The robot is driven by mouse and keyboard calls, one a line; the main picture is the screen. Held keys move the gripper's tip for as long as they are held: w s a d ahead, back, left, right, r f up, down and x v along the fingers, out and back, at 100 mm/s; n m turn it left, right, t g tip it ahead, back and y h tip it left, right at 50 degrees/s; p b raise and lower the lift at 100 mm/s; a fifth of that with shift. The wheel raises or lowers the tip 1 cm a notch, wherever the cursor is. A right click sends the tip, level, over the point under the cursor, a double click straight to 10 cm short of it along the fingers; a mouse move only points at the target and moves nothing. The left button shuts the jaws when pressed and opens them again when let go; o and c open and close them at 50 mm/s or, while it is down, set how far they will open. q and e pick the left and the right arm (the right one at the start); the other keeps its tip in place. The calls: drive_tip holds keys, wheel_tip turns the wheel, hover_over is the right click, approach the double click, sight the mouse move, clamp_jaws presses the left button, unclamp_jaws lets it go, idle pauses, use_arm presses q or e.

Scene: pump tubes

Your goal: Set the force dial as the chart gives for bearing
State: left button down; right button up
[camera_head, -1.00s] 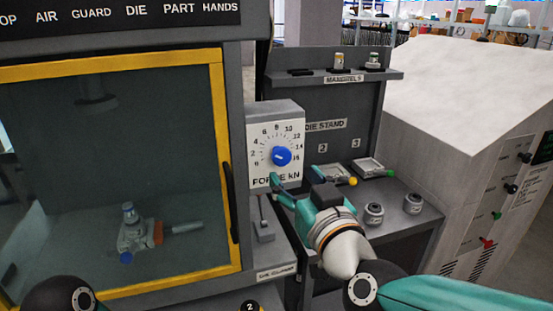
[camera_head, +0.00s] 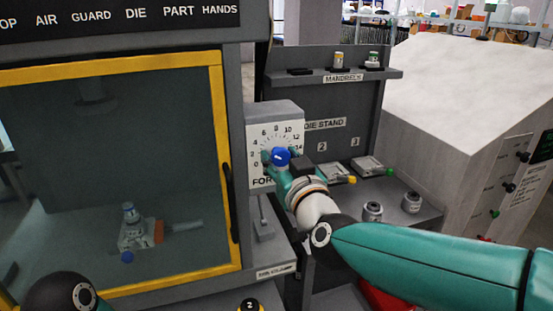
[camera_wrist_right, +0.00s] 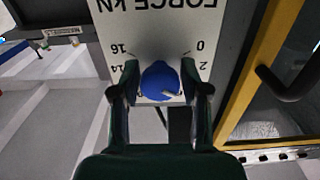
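The force dial is a blue knob (camera_head: 281,157) on a white panel (camera_head: 257,122) marked FORCE kN, with a scale from 0 to 16. My right gripper (camera_head: 279,158) is at the knob, one finger on each side. In the right wrist view, the knob (camera_wrist_right: 160,82) sits between the fingertips of my right gripper (camera_wrist_right: 160,78). I cannot tell whether the fingers press on it. A short pale mark shows on the knob, but its exact reading is unclear. My left gripper is out of view. No readable chart for bearing is in view.
A yellow-framed guard window (camera_head: 228,170) stands left of the dial, with a fixture (camera_head: 135,232) behind it. The die stand (camera_head: 345,105) is to the right, with trays and small cylinders (camera_head: 411,202) on its shelf. A pale cabinet (camera_head: 460,100) stands farther right.

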drive_tip(key=c, duration=0.5)
drive_tip(key=shift+a, duration=0.4)
drive_tip(key=shift+c, duration=0.6)
drive_tip(key=shift+d+f, duration=0.1)
drive_tip(key=shift+d, duration=0.2)
drive_tip(key=shift+f, duration=0.15)
